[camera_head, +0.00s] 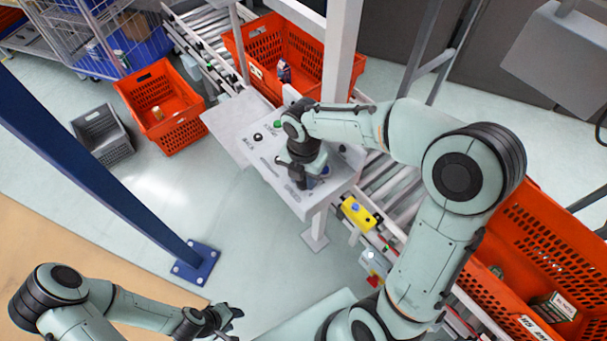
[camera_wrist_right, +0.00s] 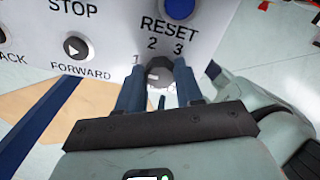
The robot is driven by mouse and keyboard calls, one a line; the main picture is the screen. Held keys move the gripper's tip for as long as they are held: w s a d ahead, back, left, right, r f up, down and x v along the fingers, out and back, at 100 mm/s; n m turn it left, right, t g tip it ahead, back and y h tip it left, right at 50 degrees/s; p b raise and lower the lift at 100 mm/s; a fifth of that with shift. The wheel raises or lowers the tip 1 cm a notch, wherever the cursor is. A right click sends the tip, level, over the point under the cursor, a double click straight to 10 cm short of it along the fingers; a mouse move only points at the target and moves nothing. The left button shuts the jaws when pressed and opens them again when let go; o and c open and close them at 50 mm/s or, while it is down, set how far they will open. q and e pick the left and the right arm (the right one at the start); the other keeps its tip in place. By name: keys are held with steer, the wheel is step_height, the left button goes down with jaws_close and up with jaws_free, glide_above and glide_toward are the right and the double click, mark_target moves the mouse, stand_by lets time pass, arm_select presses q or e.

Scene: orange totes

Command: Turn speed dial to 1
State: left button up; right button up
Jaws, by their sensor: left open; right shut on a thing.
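The speed dial (camera_wrist_right: 184,72) is a dark grey knob on the white control panel (camera_wrist_right: 112,38), below the printed numbers 1, 2 and 3. In the right wrist view my right gripper (camera_wrist_right: 162,88) has a blue finger on each side of the dial and is shut on it. Which number the dial points to cannot be told. In the head view my right gripper (camera_head: 303,182) reaches down onto the control panel (camera_head: 262,158), and the arm hides the dial. My left gripper (camera_head: 230,318) is open and empty at the bottom, away from the panel.
The blue RESET button (camera_wrist_right: 180,8) and the FORWARD button (camera_wrist_right: 76,47) are close to the dial. A yellow box (camera_head: 358,213) sits beside the conveyor. Orange totes (camera_head: 540,240) stand at the right and behind the panel. A blue post (camera_head: 120,165) rises left of the panel.

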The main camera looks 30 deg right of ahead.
arm_select(q)
steer(key=shift+w+r, duration=0.1)
arm_select(e)
steer(key=shift+n, duration=0.4)
steer(key=o, duration=1)
steer(key=shift+o, duration=0.2)
steer(key=shift+r, duration=0.15)
arm_select(q)
steer(key=shift+w+r+p, duration=0.45)
steer(key=shift+w+r, duration=0.05)
steer(key=shift+w, duration=0.15)
arm_select(e)
step_height(320, 180, up, 13)
arm_select(q)
steer(key=shift+s, duration=0.1)
